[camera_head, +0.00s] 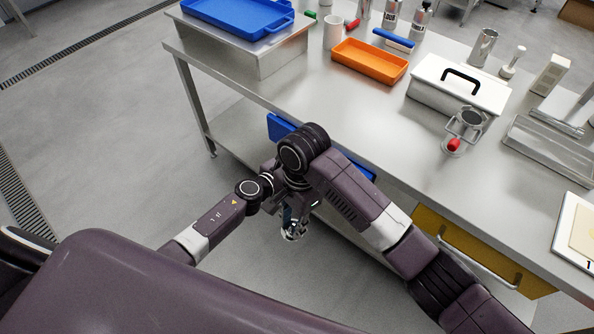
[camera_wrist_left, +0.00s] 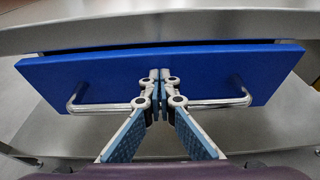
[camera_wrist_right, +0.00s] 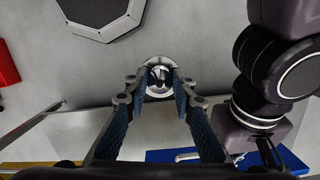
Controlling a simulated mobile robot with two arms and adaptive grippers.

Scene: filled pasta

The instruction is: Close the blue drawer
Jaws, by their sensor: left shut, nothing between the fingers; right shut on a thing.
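The blue drawer (camera_wrist_left: 215,72) sits under the steel table. Its front has a wide metal bar handle (camera_wrist_left: 105,107), and a narrow dark gap shows above it in the left wrist view. Parts of the drawer (camera_head: 278,128) show behind my arms in the head view. My left gripper (camera_wrist_left: 161,80) is shut and empty, its tips at the middle of the drawer front; whether they touch it I cannot tell. My arms hide it in the head view. My right gripper (camera_head: 292,222) is shut on a round, shiny metal object (camera_wrist_right: 158,65), held low in front of the table.
A yellow drawer (camera_head: 470,248) is under the table at the right. On top stand an orange tray (camera_head: 370,62), a white box with a black handle (camera_head: 455,88) and a metal tray (camera_head: 550,150). A blue tray (camera_head: 240,15) is on a raised stand. Floor at the left is clear.

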